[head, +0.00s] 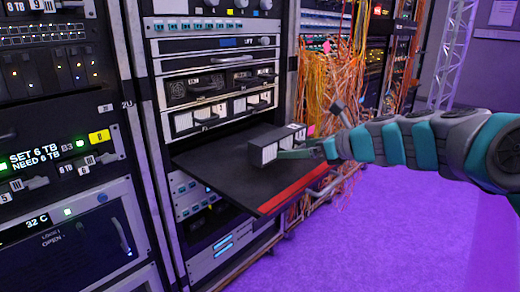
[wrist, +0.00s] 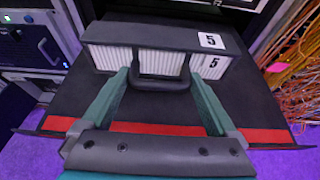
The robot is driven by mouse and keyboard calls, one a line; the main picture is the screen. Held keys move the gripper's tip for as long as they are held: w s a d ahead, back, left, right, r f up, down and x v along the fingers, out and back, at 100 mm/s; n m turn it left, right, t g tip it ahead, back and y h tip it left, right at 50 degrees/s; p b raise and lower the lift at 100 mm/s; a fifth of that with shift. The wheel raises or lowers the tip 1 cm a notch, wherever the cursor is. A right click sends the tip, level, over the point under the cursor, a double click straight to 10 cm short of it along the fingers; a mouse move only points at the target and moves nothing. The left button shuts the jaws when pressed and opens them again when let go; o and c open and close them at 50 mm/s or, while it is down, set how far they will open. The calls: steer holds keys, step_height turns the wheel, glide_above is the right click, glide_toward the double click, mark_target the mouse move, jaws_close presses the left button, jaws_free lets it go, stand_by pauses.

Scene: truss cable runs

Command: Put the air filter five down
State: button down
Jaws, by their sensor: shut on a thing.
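The air filter five (wrist: 160,63) is a dark box with white pleated panels and two white labels marked 5 at its right end. In the head view the filter (head: 276,146) is over the black pull-out shelf (head: 215,160), near its right side. My gripper (head: 308,150) reaches in from the right. In the wrist view its green fingers (wrist: 162,85) are shut on the filter's dark front handle. The shelf (wrist: 70,100) has a red front edge. The filter looks on or just above the shelf; I cannot tell if it touches.
Above the shelf, the rack has a row of white-fronted slots (head: 225,112). Orange cables (head: 318,85) hang just right of the shelf. Another rack (head: 60,150) with displays stands at the left. The shelf's left part is bare, and the purple floor (head: 400,240) at the right is clear.

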mark_target(298, 141)
steer(key=w+a, duration=0.2)
steer(key=w, duration=0.1)
steer(key=w+a, duration=0.3)
steer(key=w, duration=0.1)
steer(key=w+a+f, duration=0.1)
steer(key=w+a, duration=0.2)
steer(key=shift+w+a+f, duration=0.1)
steer(key=shift+w+a, duration=0.1)
steer(key=shift+w, duration=0.15)
step_height(298, 141, down, 4)
steer(key=shift+a+r+b, duration=0.1)
steer(key=shift+r+b, duration=0.1)
steer(key=shift+b, duration=0.55)
jaws_free()
steer(key=shift+r, duration=0.1)
steer(key=p+v, duration=0.1)
steer(key=v, duration=1)
steer(key=shift+w+r, duration=0.1)
steer(key=shift+s+d+r, duration=0.15)
steer(key=shift+s+d, duration=0.15)
steer(key=shift+d, duration=0.05)
